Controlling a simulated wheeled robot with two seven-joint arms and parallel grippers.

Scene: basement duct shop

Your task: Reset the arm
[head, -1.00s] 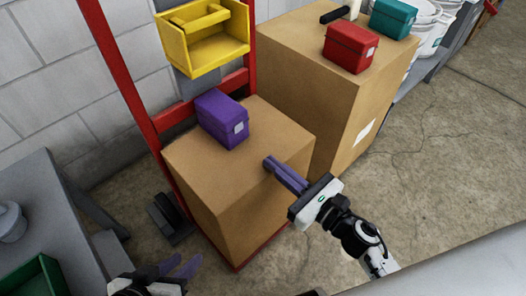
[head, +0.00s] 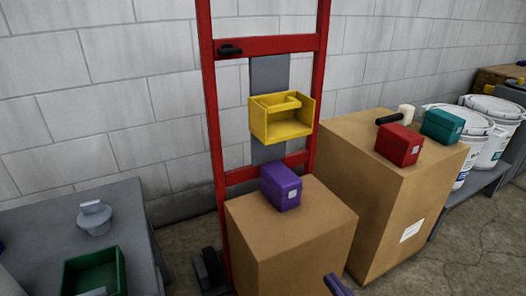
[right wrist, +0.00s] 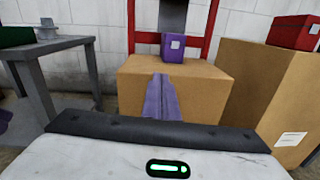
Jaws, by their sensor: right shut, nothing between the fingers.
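My right gripper (head: 338,285) shows only its purple fingertips at the bottom edge of the head view, in front of the cardboard box on the red hand truck. In the right wrist view its fingers (right wrist: 162,98) are together with nothing between them, pointing at the front of that box (right wrist: 205,82). My left gripper is not in the head view; a purple shape at the left edge of the right wrist view is too cut off to tell.
A purple case (head: 281,187) sits on the hand truck's box (head: 290,235), below a yellow bin (head: 283,130). A taller box (head: 385,220) at right holds a red case (head: 399,145) and a teal case (head: 441,126). A grey table (head: 130,225) with a green bin (head: 95,272) stands at left.

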